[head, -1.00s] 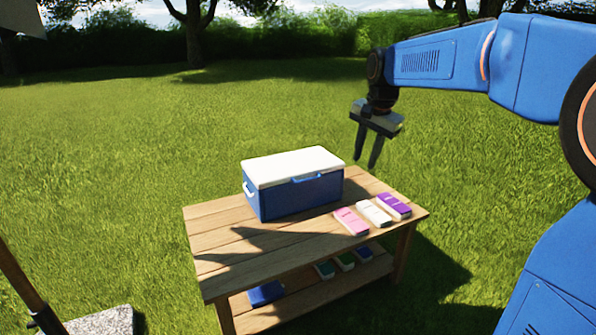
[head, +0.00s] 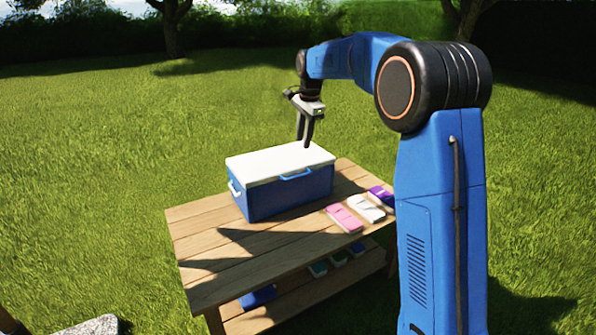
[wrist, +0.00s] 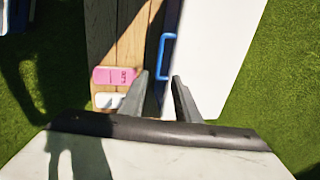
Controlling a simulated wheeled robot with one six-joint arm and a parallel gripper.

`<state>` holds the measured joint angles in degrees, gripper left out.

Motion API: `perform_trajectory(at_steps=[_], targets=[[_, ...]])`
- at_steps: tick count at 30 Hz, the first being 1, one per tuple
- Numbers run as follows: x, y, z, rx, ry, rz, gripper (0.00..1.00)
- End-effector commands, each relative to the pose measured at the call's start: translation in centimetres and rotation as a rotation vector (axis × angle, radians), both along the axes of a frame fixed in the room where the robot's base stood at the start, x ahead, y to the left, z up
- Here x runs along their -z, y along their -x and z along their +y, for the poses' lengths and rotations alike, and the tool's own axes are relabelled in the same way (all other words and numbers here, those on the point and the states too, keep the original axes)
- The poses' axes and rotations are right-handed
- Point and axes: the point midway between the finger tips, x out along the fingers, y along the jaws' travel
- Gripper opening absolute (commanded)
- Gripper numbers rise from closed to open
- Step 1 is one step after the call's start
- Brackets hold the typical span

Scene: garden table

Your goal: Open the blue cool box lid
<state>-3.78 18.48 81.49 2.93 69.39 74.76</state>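The blue cool box (head: 290,194) stands on the wooden table with its white lid (head: 279,161) shut. A blue handle (head: 297,175) sits on its front face, just under the lid's edge. My gripper (head: 305,142) is above the lid's right part in the head view, fingers pointing down and apart, with nothing between them. In the wrist view, the open fingers (wrist: 159,97) appear near the box's front edge, below the blue handle (wrist: 166,57) in the picture. The white lid (wrist: 217,50) fills the right of that view. Whether a finger touches the lid is unclear.
On the wooden table (head: 215,262) lie a pink pack (head: 344,218), a white pack (head: 366,208) and a purple pack (head: 381,196), right of the box. The lower shelf holds a blue item (head: 258,297) and several small packs. The table's left front is clear.

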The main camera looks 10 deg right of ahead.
Motion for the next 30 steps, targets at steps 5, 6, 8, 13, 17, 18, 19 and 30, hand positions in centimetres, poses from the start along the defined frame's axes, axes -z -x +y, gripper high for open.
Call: perform_trajectory(at_steps=[5,6,8,13,17,18,19,30], targets=[[3.2,-0.5,0.2,-0.001,0.000,0.003,0.29],[4.0,-0.6,0.2,-0.001,0.001,0.004,0.29],[5.0,-0.8,0.3,-0.001,0.000,0.003,0.29],[7.9,-1.4,0.5,-0.001,0.001,0.004,0.29],[10.2,-1.7,0.6,-0.001,0.001,0.004,0.29],[10.8,-1.9,0.7,-0.001,0.000,0.003,0.29],[11.2,-2.0,0.7,-0.001,0.000,0.003,0.29],[14.6,-2.6,0.9,-0.001,0.000,0.001,0.29]])
